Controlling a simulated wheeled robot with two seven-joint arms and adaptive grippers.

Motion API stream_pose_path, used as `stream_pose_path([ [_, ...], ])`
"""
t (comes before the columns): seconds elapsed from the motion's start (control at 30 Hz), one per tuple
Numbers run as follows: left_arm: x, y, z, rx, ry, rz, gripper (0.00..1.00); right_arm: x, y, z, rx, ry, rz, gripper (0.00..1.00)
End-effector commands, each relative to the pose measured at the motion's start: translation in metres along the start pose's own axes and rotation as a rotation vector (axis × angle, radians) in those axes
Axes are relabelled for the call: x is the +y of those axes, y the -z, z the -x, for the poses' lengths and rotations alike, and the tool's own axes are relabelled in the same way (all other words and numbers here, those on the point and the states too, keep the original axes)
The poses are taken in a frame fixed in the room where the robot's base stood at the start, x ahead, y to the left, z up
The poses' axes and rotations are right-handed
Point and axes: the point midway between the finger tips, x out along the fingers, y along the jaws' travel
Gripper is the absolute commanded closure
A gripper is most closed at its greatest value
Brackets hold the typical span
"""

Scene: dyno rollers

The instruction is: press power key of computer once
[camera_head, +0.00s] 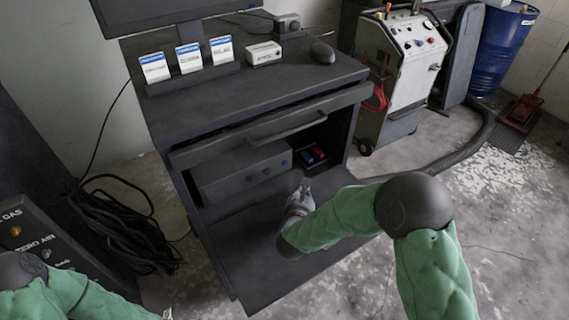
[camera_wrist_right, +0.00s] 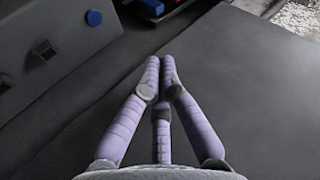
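The computer is a dark grey box (camera_head: 240,178) inside the open cabinet under the desk. Its front shows a blue round button (camera_wrist_right: 93,18) and a dark round button (camera_wrist_right: 43,52) at the left of the right wrist view. My right gripper (camera_head: 304,184) is in front of the box, over the lowered door panel, to the right of the buttons. In the right wrist view my right gripper's fingertips (camera_wrist_right: 160,64) meet, with nothing between them, apart from the computer. Only a pale sliver of my left gripper (camera_head: 167,314) shows at the bottom edge; its fingers are unclear.
The lowered door panel (camera_head: 262,270) lies below my right gripper and is clear. A red and blue item (camera_head: 312,155) sits right of the computer. A handled drawer (camera_head: 280,118) overhangs the opening. Coiled black cables (camera_head: 125,235) lie at left, a white machine (camera_head: 402,65) at right.

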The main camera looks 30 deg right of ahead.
Motion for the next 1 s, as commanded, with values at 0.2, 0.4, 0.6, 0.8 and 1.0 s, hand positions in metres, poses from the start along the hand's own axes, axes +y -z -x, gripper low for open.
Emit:
stream_pose_path([
  [0.2,0.000,0.000,0.000,0.000,0.000,0.000,0.60,0.006,-0.006,-0.008,0.000,-0.001,0.000,1.00],
  [0.4,0.000,0.000,0.000,0.000,0.000,0.000,0.60,0.019,-0.018,-0.025,0.000,0.000,0.000,1.00],
  [0.6,0.000,0.000,0.000,0.000,0.000,0.000,0.60,0.031,-0.031,-0.043,0.000,0.000,0.000,1.00],
  [0.8,0.000,0.000,0.000,0.000,0.000,0.000,0.60,0.041,-0.040,-0.055,0.001,-0.001,0.000,1.00],
  [1.0,0.000,0.000,0.000,0.000,0.000,0.000,0.60,0.045,-0.044,-0.061,0.000,-0.001,0.001,1.00],
])
